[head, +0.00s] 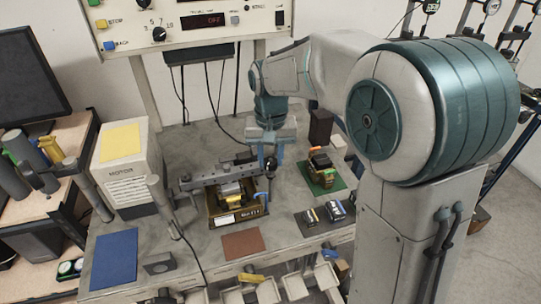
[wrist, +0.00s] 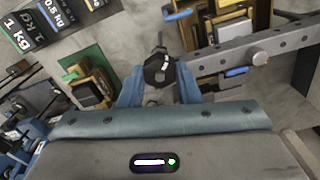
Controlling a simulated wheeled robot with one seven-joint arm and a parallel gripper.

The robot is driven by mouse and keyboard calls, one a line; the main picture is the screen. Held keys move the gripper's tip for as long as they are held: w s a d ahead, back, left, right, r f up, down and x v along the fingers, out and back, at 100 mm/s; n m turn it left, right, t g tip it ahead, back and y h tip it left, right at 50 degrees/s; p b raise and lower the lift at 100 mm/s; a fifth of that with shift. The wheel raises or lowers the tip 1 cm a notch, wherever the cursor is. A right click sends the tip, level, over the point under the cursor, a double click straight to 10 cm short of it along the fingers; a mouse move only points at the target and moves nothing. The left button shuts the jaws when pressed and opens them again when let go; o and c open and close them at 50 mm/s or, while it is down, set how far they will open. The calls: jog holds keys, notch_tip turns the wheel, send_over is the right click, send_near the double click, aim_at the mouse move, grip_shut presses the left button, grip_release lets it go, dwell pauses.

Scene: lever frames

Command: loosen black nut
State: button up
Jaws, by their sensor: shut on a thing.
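The black nut (wrist: 158,69) is a dark, many-sided knob with a white mark on its face, between my blue fingertips in the wrist view. My gripper (wrist: 160,88) is shut on it, one finger on each side. In the head view my gripper (head: 268,165) points down at the right end of the grey lever bar (head: 215,175), and the nut cannot be made out there. The drilled bar (wrist: 250,48) runs to the upper right in the wrist view. How the nut joins the bar is hidden.
A tray (head: 214,222) of brass-coloured pieces sits in front of the bar. A green mat (head: 338,184) bears a yellow and black block, with labelled black weights (head: 325,213) nearby. A motor box (head: 125,165) stands left. Blue (head: 113,260) and brown (head: 243,245) mats lie bare.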

jog(key=shift+n, duration=0.3)
jog(key=n, duration=0.8)
jog(key=shift+n, duration=0.3)
jog(key=n, duration=0.4)
jog(key=shift+r, duration=0.1)
jog(key=n, duration=0.4)
jog(key=shift+a, duration=0.1)
jog(key=shift+n, duration=0.4)
jog(key=o, duration=1)
jog(key=shift+s, duration=0.1)
